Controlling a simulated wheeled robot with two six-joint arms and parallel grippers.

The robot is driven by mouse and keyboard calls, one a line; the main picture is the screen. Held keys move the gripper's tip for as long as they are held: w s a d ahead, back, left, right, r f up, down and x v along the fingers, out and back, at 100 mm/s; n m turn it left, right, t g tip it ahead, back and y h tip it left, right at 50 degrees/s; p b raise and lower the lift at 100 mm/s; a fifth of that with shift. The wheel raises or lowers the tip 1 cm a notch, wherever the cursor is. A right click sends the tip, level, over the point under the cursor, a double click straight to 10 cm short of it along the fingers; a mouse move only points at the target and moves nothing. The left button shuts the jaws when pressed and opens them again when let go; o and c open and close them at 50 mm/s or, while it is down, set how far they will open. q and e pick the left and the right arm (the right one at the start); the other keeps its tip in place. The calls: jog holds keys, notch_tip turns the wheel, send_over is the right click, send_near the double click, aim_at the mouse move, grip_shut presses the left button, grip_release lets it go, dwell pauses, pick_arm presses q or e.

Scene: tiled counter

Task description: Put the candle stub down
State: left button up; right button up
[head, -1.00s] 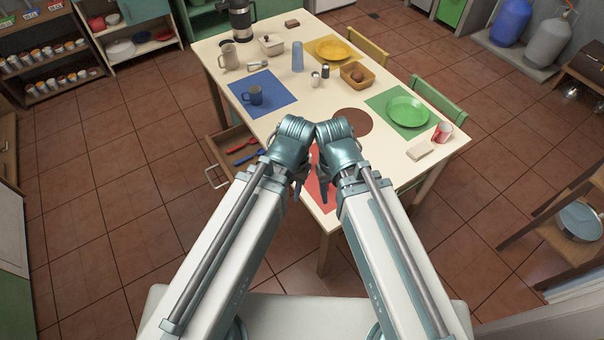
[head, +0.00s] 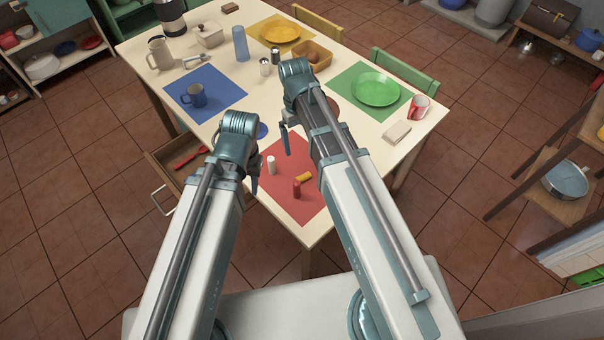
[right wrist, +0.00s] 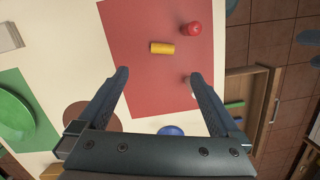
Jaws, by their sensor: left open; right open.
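A red mat (head: 291,205) lies at the table's near end. On it are a white upright cylinder (head: 271,165), a short red upright cylinder (head: 297,189) and a yellow cylinder (head: 304,177) lying on its side; I cannot tell which is the candle stub. My right gripper (head: 287,139) is open and empty above the table, just beyond the mat. In the right wrist view its jaws (right wrist: 160,75) frame part of the mat, with the yellow (right wrist: 161,48) and red (right wrist: 193,28) cylinders past the fingertips. My left gripper (head: 254,178) is open at the mat's left edge.
A blue disc (head: 262,130) lies behind the white cylinder. An open drawer (head: 163,186) juts out from the table's left side.

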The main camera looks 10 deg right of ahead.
jog(key=b, duration=0.9)
send_over(304, 176)
jog(key=w, duration=0.1)
notch_tip(304, 176, down, 8)
jog(key=shift+f, duration=0.25)
jog(key=f+b, duration=0.4)
jog(key=f, duration=0.1)
jog(key=shift+s+a+f+b, duration=0.1)
jog(key=shift+s+f+b, duration=0.05)
jog(key=shift+s+b, duration=0.2)
jog(key=c, duration=1.4)
jog(key=shift+r, duration=0.2)
